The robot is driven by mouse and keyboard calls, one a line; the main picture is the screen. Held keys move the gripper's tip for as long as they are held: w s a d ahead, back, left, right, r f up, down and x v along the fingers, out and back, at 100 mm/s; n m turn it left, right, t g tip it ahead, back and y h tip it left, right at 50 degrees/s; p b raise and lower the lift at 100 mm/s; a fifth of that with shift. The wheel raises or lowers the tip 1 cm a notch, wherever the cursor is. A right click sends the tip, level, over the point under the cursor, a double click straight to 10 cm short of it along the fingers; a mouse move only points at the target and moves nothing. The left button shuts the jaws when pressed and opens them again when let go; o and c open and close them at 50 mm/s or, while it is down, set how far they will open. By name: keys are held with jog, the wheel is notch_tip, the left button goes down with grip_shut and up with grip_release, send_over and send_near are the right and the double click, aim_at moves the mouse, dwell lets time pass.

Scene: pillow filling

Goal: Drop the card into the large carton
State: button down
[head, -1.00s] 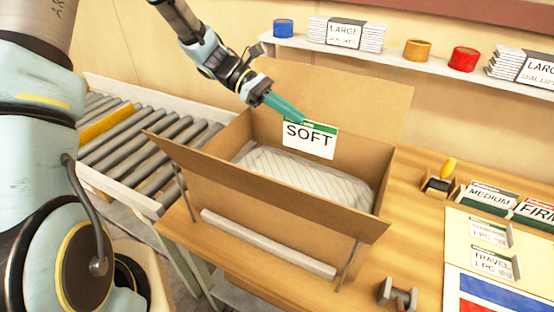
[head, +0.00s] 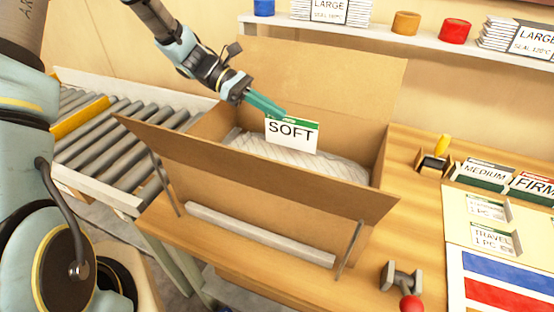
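The large carton (head: 290,178) stands open on the wooden table, its front flap tilted outward and its back flap upright. A white, faintly striped pillow (head: 335,168) lies inside it. My gripper (head: 280,112) comes from the upper left and is shut on the top edge of the card (head: 291,136). The card is white with a green top strip and reads SOFT. It hangs roughly upright over the carton's opening, hiding part of the pillow. I cannot tell whether its lower edge touches the pillow.
A roller conveyor (head: 110,140) runs at the left. A shelf (head: 380,38) behind holds tape rolls and stacks of LARGE bags. At the right are MEDIUM (head: 484,173) and FIRM (head: 535,187) card holders and a small box (head: 433,163) with a yellow-handled tool. A red-knobbed device (head: 405,285) sits at the front.

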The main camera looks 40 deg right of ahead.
jog(key=c, duration=1.6)
grip_release()
jog(key=c, duration=1)
grip_release()
jog(key=b+v, duration=0.3)
jog(key=v, duration=0.7)
jog(key=shift+w+a+r, duration=0.2)
jog(key=shift+w, duration=0.1)
jog(key=shift+a, duration=0.1)
